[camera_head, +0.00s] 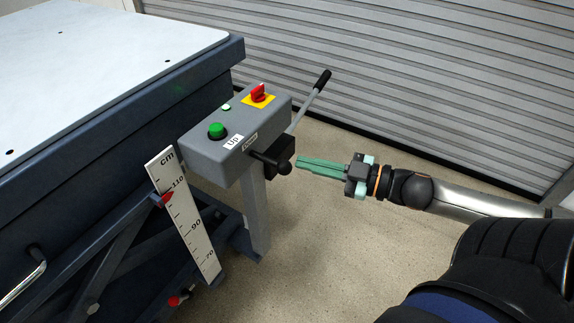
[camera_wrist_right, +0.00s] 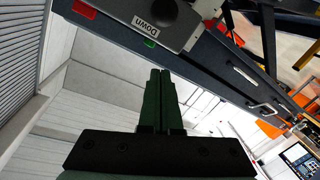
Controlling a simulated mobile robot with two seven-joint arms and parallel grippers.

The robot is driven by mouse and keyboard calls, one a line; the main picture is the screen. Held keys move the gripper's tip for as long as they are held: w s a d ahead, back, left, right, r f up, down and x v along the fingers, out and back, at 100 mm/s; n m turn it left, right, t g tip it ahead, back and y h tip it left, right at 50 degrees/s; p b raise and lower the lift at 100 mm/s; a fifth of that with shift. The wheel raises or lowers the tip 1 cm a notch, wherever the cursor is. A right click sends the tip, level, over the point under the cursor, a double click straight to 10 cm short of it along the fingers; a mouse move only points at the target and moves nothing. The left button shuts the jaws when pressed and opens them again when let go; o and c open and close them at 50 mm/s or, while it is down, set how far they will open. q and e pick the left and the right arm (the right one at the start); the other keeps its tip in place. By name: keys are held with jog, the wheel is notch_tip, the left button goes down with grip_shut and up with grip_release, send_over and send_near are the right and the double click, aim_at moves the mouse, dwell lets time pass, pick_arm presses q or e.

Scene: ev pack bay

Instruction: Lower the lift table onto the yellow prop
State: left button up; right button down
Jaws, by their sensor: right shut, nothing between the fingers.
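The lift table (camera_head: 95,45) has a white top and a dark blue-grey frame and stands at the left in the head view. A red pointer (camera_head: 164,198) sits near the 110 mark on its white cm scale (camera_head: 190,220). A grey control box (camera_head: 215,150) carries a green UP button (camera_head: 217,130) and a black Down lever with a ball knob (camera_head: 284,168). My right gripper (camera_head: 302,163) is shut and empty, its tips just right of the knob, seemingly apart from it. It also shows in the wrist view (camera_wrist_right: 160,72), below the Down label (camera_wrist_right: 145,22). I cannot make out the yellow prop.
A red switch on a yellow plate (camera_head: 259,94) and a grey handle with a black grip (camera_head: 322,80) are at the box. A ribbed shutter (camera_head: 400,70) stands behind. The concrete floor (camera_head: 330,240) right of the box is clear.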

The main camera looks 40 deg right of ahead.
jog(key=b, duration=0.2)
send_over(287, 173)
jog(key=a, duration=0.2)
pick_arm(q)
jog(key=shift+f, duration=1.3)
pick_arm(e)
jog(key=shift+d+f, duration=0.35)
jog(key=shift+f, duration=0.3)
jog(key=shift+d+f, duration=0.3)
jog(key=shift+f, duration=0.35)
jog(key=shift+d+f, duration=0.35)
jog(key=shift+f, duration=0.3)
